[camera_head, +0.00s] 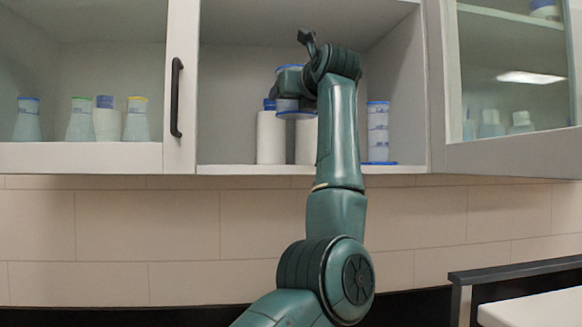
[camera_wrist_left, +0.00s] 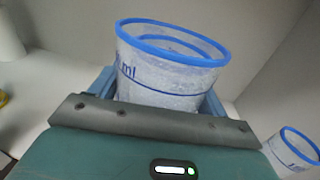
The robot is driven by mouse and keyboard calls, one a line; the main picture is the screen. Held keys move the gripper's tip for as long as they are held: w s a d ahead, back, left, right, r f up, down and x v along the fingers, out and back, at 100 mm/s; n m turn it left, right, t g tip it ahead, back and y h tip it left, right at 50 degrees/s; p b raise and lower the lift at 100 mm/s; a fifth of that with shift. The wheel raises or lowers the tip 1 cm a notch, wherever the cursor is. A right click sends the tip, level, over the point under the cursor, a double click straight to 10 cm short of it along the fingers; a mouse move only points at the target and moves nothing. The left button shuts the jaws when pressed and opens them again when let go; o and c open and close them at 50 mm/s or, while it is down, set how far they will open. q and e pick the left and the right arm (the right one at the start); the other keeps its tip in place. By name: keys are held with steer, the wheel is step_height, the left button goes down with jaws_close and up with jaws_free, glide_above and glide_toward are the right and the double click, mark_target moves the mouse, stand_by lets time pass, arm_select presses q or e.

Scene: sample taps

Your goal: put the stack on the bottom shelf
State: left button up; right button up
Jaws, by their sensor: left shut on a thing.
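My left gripper (camera_head: 289,82) is raised inside the open middle cabinet and shut on a stack of translucent cups (camera_head: 287,104) with blue rims. A blue disc shows at the foot of the held stack, in front of the white bottles. In the left wrist view, the top cup (camera_wrist_left: 172,75) sits upright between the fingers; the fingers and wrist hide its lower part. The cabinet's bottom shelf (camera_head: 230,168) lies below the held stack. A similar stack (camera_head: 378,130) stands on this shelf at the right, on a blue base. My right gripper is not in view.
Two white bottles (camera_head: 270,138) stand on the shelf behind and below the held stack. The shelf's left part is bare. Another blue-rimmed cup (camera_wrist_left: 294,150) shows in the left wrist view.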

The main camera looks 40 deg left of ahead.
mark_target(296, 118)
arm_select(q)
steer(key=shift+a+r, duration=0.1)
steer(key=shift+w+f, duration=0.1)
steer(key=shift+f, duration=0.1)
step_height(296, 118, down, 5)
steer(key=shift+f+b, duration=0.1)
steer(key=shift+b, duration=0.35)
step_height(296, 118, down, 4)
steer(key=shift+f, duration=0.2)
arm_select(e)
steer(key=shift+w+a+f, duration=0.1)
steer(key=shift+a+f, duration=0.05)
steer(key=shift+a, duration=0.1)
arm_select(q)
steer(key=shift+f, duration=0.15)
steer(key=o, duration=1)
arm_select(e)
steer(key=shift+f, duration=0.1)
arm_select(q)
steer(key=shift+o, duration=0.2)
